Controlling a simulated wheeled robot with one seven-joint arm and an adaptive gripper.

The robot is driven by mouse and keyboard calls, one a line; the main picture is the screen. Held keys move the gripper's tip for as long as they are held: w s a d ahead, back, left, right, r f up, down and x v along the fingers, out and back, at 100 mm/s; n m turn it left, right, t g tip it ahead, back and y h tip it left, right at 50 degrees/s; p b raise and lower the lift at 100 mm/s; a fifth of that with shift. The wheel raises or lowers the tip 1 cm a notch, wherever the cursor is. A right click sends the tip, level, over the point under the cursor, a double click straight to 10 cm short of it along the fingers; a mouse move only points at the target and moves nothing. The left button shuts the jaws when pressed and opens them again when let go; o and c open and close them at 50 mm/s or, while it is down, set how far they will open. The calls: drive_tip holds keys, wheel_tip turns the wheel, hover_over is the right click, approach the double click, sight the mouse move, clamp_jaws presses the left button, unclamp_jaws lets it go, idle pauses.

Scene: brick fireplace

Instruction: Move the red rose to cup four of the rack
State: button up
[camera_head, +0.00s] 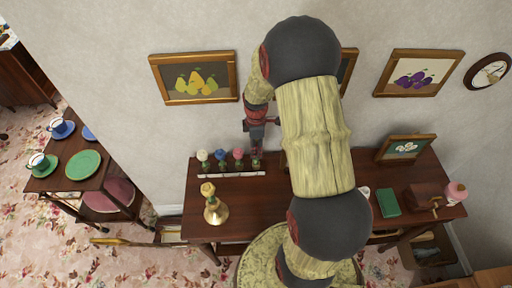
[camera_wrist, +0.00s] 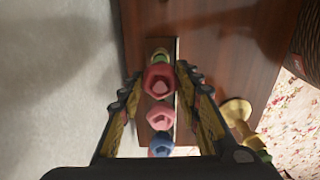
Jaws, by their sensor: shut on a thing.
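My gripper (camera_head: 256,148) points down over the right end of the rack (camera_head: 220,174). In the wrist view its fingers (camera_wrist: 160,95) are closed in on the red rose (camera_wrist: 159,80), which stands upright between them with a bit of green stem showing. The rack is a pale strip on the desk with a row of small cups. A white, a blue (camera_head: 220,154) and a pink rose (camera_head: 238,153) stand in it from left to right. The pink (camera_wrist: 160,117) and blue (camera_wrist: 162,143) roses also show in the wrist view. I cannot tell whether the red rose's stem is inside the rightmost cup.
A brass candlestick (camera_head: 215,212) stands on the wooden desk (camera_head: 253,190) in front of the rack. A green book (camera_head: 388,203), a brown box (camera_head: 424,196) and a pink bottle (camera_head: 456,193) are at the right. The wall (camera_wrist: 55,80) is close behind the rack.

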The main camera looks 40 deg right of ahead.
drive_tip(key=shift+f+b, duration=0.4)
drive_tip(key=shift+f, duration=0.35)
drive_tip(key=o, duration=1.1)
drive_tip(key=shift+c, duration=0.2)
wheel_tip(320, 180, up, 12)
idle(0.3)
